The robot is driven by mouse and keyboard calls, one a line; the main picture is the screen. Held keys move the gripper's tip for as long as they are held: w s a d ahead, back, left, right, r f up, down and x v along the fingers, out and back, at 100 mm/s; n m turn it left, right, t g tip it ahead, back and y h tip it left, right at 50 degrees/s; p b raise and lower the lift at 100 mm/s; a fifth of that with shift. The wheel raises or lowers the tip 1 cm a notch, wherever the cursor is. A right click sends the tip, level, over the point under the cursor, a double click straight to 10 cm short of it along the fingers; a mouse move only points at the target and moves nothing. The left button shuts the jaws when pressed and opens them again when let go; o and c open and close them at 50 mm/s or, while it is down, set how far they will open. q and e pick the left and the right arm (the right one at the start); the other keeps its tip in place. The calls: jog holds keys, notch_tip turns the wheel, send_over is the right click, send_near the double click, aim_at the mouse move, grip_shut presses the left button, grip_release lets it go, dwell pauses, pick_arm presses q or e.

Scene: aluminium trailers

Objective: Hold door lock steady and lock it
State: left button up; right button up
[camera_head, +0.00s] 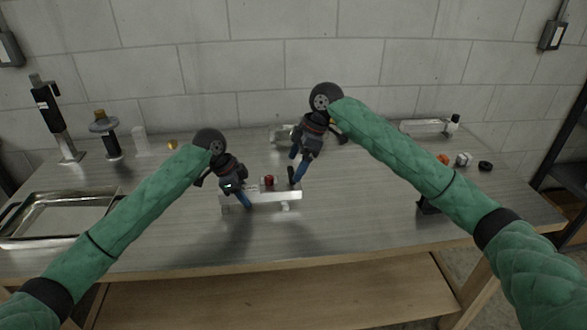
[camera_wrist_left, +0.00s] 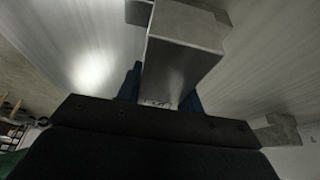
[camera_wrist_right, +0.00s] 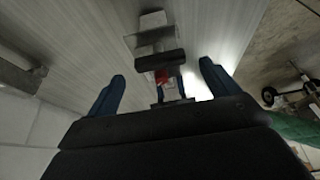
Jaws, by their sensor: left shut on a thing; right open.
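The door lock (camera_head: 275,196) is a long silvery metal bar assembly lying on the steel workbench, with a small red part (camera_head: 269,181) on its top. My left gripper (camera_head: 243,200) is shut on the left end of the metal bar; the bar (camera_wrist_left: 184,60) shows between its blue fingers in the left wrist view. My right gripper (camera_head: 297,176) is open above the right part of the lock.
A metal tray (camera_head: 60,215) lies at the left of the bench (camera_head: 350,215). A black-and-silver tool on a stand (camera_head: 50,115) and a dark knobbed item (camera_head: 107,130) stand at the back left. Small parts (camera_head: 463,159) lie at the right. The front middle is clear.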

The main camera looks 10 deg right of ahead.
jog(key=shift+x, duration=1.35)
jog(key=c, duration=1)
